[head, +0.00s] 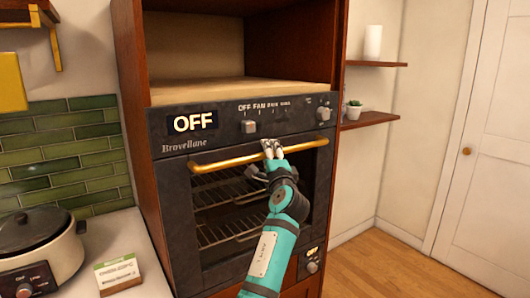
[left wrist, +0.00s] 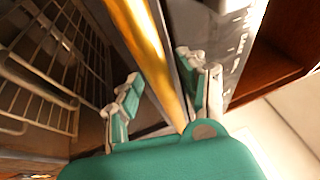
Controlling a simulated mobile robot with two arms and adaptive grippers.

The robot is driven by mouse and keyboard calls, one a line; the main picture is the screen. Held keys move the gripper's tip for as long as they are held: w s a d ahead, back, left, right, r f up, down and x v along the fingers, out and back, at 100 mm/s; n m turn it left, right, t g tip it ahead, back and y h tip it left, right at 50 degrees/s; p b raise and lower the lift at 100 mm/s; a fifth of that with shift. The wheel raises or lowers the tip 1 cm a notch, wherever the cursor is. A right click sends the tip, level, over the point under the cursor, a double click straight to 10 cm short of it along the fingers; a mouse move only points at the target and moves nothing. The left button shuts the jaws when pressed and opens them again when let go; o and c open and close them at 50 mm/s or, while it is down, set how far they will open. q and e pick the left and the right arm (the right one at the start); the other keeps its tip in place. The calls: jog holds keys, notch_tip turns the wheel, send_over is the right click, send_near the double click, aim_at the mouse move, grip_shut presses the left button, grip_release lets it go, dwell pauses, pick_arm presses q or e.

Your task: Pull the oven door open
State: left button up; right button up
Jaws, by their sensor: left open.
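The dark oven (head: 185,250) is built into a wooden cabinet, and its door looks closed, with wire racks showing through the window. A gold bar handle (head: 225,161) runs across the top of the door. My left gripper (head: 271,149) is at the right part of this handle. In the left wrist view the handle (left wrist: 140,35) passes between the two open fingers of the gripper (left wrist: 163,88), one finger on each side. I cannot tell whether either finger touches it. My right gripper is not in view.
A control panel with an OFF display (head: 195,122) and knobs sits above the handle. A slow cooker (head: 40,250) and a small card (head: 118,272) stand on the counter at left. Wall shelves (head: 375,120) are at right. The wooden floor (head: 390,265) at right is clear.

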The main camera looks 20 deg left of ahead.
pick_arm(q)
jog(key=shift+s+d+r, duration=0.15)
jog(key=shift+d, duration=0.05)
grip_shut()
dwell(0.4)
